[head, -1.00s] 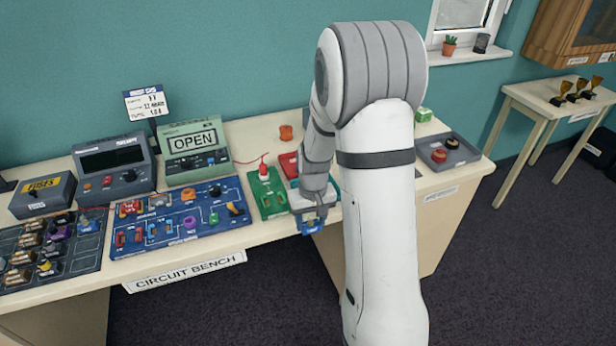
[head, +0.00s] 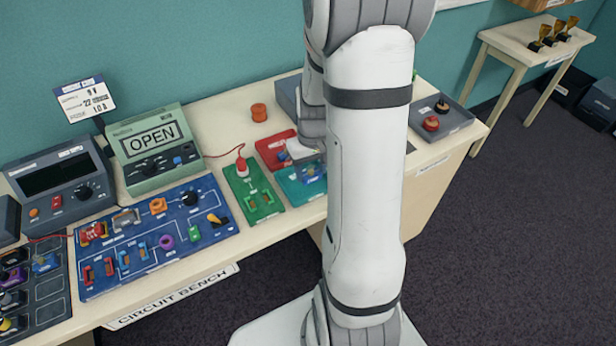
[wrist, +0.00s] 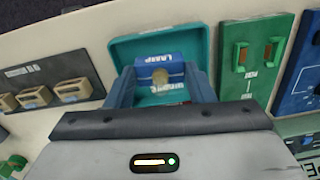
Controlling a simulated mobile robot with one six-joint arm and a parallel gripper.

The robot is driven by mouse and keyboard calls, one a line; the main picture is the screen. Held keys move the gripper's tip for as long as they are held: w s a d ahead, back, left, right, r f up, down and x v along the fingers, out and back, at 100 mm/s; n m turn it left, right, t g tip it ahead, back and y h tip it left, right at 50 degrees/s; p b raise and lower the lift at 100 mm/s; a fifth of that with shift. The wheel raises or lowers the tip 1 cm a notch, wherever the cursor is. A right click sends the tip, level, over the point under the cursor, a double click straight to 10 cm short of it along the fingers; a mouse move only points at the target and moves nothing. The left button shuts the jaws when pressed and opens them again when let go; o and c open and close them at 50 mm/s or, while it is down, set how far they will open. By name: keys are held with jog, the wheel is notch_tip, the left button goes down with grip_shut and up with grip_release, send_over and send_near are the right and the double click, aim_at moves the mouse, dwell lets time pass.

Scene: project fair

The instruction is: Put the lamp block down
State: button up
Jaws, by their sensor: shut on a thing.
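The lamp block (wrist: 160,66) is blue, with a "LAMP" label and a pale round bulb, and sits between the fingers of my gripper (wrist: 161,86) in the wrist view. My gripper is shut on it. A teal tray (wrist: 204,47) lies directly beneath and around the block. I cannot tell whether the block touches it. In the head view the block (head: 313,173) shows small and blue over the teal tray (head: 289,189), with my arm hiding the right side.
A green board (head: 242,182) with a red-tipped part lies left of the teal tray, and a red tray (head: 268,148) behind it. The blue circuit board (head: 150,262) is further left. A grey tray (head: 459,120) with round buttons is at the right.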

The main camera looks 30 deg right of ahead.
aim_at(311, 174)
jog(key=shift+s+f, duration=0.1)
jog(key=shift+f, duration=2.15)
jog(key=shift+f, duration=0.15)
jog(key=o, duration=1.1)
